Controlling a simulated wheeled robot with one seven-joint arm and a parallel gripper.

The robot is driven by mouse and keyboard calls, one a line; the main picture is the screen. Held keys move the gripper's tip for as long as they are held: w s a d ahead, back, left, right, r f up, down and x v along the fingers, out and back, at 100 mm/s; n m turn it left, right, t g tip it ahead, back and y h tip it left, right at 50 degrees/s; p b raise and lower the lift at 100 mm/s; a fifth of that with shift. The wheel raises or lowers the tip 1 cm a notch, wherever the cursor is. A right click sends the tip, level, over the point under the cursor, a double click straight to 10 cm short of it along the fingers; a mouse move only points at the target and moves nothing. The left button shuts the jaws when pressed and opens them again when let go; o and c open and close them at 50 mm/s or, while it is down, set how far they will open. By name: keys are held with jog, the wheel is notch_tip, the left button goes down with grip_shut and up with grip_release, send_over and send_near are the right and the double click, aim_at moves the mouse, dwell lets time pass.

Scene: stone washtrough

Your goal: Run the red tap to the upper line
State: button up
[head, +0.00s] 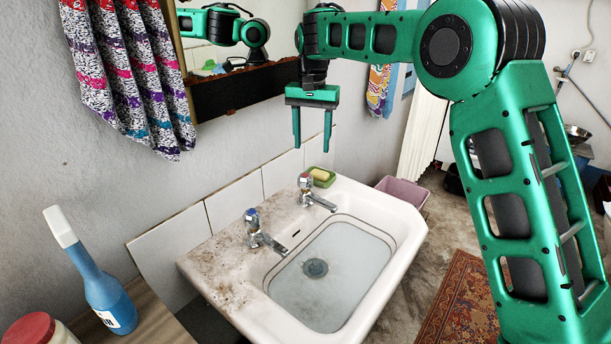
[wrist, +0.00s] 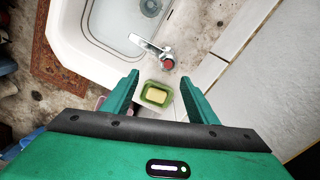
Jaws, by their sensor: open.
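The white basin (head: 215,262) holds shallow-looking clear water (head: 335,285) with the round drain showing through it. A dark line (head: 392,240) runs around the inner wall below the rim; I cannot tell a second line. The red tap (head: 318,200), chrome with a red-marked top, stands at the basin's back right; in the wrist view its red top (wrist: 168,64) lies just beyond my fingertips. No stream shows from its spout. The blue tap (head: 262,235) stands to its left. My gripper (head: 312,146) is open and empty, pointing down, above and behind the red tap.
A green dish with yellow soap (head: 321,177) sits on the back corner beside the red tap and shows between my fingers in the wrist view (wrist: 155,95). A mirror (head: 225,65) and tiled wall are close behind. A blue bottle (head: 107,292) stands at left.

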aim_at(305, 175)
jog(key=f, duration=0.3)
jog(key=a+f, duration=0.1)
jog(key=f, duration=0.7)
jog(key=shift+w+a+f, duration=0.1)
jog(key=shift+w+a, duration=0.05)
jog(key=shift+a, duration=0.25)
